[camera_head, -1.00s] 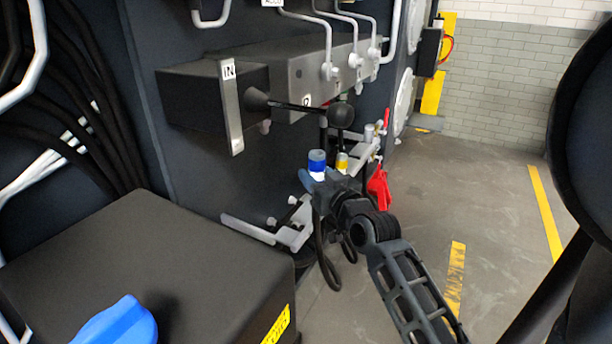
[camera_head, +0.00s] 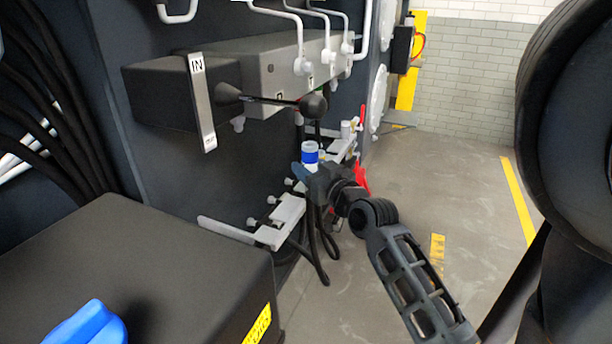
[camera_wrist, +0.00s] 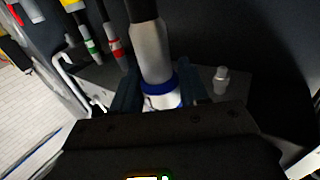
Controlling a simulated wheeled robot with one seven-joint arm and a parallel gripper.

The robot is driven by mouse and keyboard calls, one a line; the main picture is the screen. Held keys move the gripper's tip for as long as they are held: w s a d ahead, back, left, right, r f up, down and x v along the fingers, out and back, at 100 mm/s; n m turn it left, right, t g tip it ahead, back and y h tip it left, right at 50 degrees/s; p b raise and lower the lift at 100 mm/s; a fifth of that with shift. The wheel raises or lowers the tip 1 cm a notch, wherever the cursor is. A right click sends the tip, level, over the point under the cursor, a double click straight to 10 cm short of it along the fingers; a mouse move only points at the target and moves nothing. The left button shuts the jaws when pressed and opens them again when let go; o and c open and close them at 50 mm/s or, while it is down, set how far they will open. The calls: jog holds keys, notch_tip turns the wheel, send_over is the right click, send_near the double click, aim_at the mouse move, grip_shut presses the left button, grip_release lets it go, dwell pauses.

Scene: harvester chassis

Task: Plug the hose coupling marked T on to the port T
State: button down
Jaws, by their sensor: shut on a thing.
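My gripper (camera_head: 310,171) is shut on a hose coupling with a blue band (camera_head: 310,155). In the wrist view the coupling (camera_wrist: 153,60) is a silver sleeve with a blue ring and a white lower part between my fingers, with a dark hose at its upper end. Its letter cannot be read. In the head view the coupling stands roughly upright, below the grey valve block (camera_head: 270,75). The port T cannot be made out; the block's underside is mostly out of sight.
A lever with a black ball knob (camera_head: 314,105) sticks out from the block above my gripper. A grey bracket (camera_head: 285,210) is below left. Other couplings, with green (camera_wrist: 90,46) and red (camera_wrist: 116,44) bands, hang nearby. A dark box (camera_head: 130,270) fills the lower left. Open floor lies right.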

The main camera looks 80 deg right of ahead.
jog(key=s+d+p, duration=0.1)
jog(key=s+d, duration=0.2)
jog(key=d, duration=1)
dwell(0.4)
notch_tip(320, 180, down, 2)
jog(key=shift+f+b, duration=0.15)
jog(key=shift+b, duration=0.85)
